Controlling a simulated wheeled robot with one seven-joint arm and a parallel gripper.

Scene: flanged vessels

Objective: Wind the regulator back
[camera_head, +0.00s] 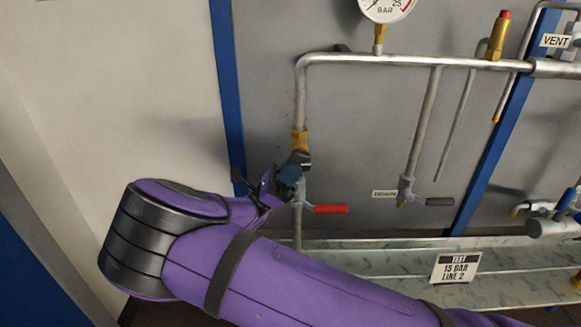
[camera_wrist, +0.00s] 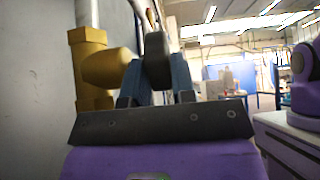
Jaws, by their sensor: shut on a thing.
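The brass regulator (camera_head: 300,139) sits in the vertical pipe at the left end of the pipework. In the wrist view its brass body (camera_wrist: 88,65) stands at the left, with a rounded brass bonnet (camera_wrist: 106,69) reaching right to a dark knob (camera_wrist: 156,58). My gripper (camera_head: 289,176) is at the regulator, its blue fingers on either side of the knob and shut on it. In the head view my gripper and wrist hide most of the knob. The pressure gauge (camera_head: 387,8) above is cut off by the top edge, so its needle cannot be read.
A red-handled valve (camera_head: 331,209) is just right of my gripper. A grey-handled valve (camera_head: 438,202) hangs further right. A sign (camera_head: 456,268) reading "TEST 15 BAR LINE 2" stands on the metal ledge (camera_head: 370,261). A blue post (camera_head: 228,100) is left of the pipe.

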